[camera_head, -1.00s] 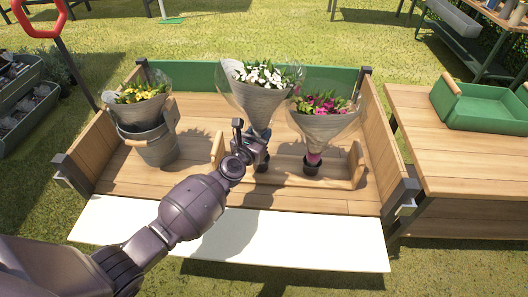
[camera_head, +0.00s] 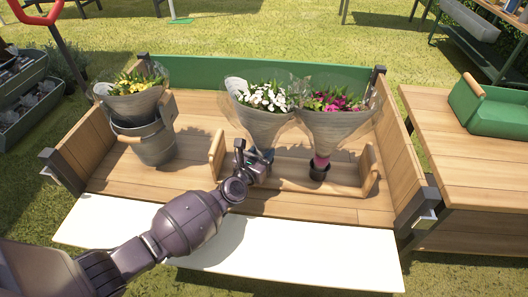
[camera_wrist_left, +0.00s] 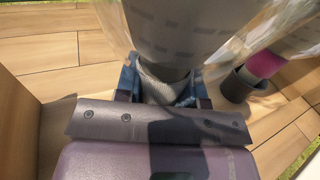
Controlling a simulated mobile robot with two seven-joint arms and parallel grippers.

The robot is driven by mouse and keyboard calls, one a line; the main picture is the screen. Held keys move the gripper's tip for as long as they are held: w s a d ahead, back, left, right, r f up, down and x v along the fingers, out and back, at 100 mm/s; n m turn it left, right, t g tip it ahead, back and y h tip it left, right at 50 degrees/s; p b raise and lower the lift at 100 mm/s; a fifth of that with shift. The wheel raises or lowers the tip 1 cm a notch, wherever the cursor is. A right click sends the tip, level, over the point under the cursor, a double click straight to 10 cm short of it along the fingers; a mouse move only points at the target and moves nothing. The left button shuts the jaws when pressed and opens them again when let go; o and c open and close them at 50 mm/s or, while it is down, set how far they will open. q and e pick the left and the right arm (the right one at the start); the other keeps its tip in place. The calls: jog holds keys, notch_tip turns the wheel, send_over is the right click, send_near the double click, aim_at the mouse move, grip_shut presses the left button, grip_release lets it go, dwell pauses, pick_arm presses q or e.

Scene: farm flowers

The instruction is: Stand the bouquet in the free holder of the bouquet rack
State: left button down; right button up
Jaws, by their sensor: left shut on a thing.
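My left gripper (camera_head: 257,165) is shut on the bound stem of the white bouquet (camera_head: 262,127). The bouquet is upright in grey wrapping and clear film; the wrapping also shows in the left wrist view (camera_wrist_left: 180,32). It is over the left part of the wooden bouquet rack (camera_head: 217,152), beside the pink bouquet (camera_head: 332,130). The pink bouquet stands in the rack's right dark holder (camera_head: 319,171), also seen in the left wrist view (camera_wrist_left: 237,86). The gripper hides the white bouquet's lower end and the free holder, so I cannot tell whether it is seated. My right gripper is not in view.
A grey bucket (camera_head: 151,142) with a yellow bouquet (camera_head: 132,102) stands left of the rack. The wooden cart bed has side boards (camera_head: 395,135) and a white front flap (camera_head: 310,250). A green tray (camera_head: 495,113) is on the table at right.

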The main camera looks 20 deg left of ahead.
pick_arm(q)
jog(key=shift+f, duration=0.15)
jog(key=c, duration=0.7)
grip_release()
jog(key=shift+r, duration=0.2)
jog(key=shift+s, duration=0.15)
jog(key=s, duration=0.3)
jog(key=s+a, duration=0.1)
jog(key=s, duration=0.3)
jog(key=s+p, duration=0.1)
jog(key=s, duration=0.3)
jog(key=shift+a, duration=0.2)
jog(key=shift+s, duration=0.3)
